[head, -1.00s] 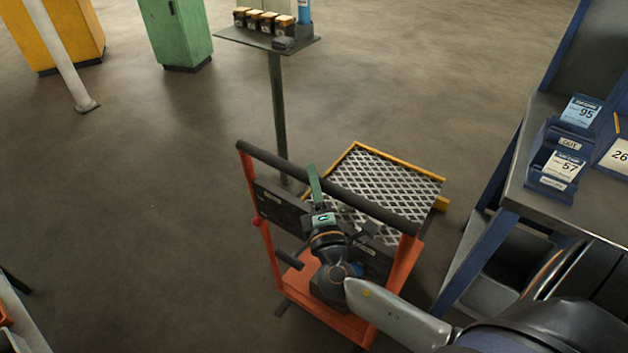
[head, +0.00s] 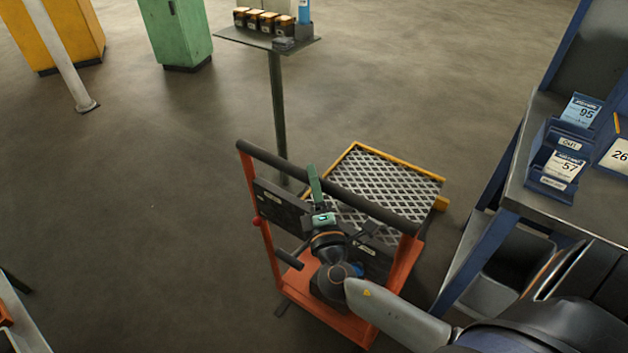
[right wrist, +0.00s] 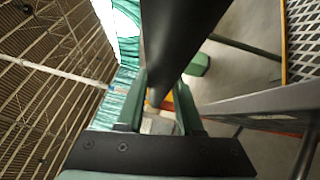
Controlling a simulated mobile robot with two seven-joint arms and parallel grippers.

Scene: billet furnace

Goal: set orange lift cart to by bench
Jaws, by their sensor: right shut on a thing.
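The orange lift cart (head: 392,290) stands on the floor in the middle of the head view, with a black push bar (head: 372,206) and a diamond-plate platform (head: 385,185) edged in yellow. My right gripper (head: 316,184) is shut on the push bar near its middle. In the right wrist view the black bar (right wrist: 180,40) runs between the green fingers. The bench (head: 530,205), with a grey top and blue legs, is on the right, a short gap from the platform. My left gripper is not in view.
A post-mounted shelf (head: 262,40) with several small boxes stands just beyond the cart. A green cabinet (head: 177,32), a yellow cabinet (head: 60,35) and a pale post (head: 62,60) are at the back left. Blue bins (head: 556,172) sit on the bench.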

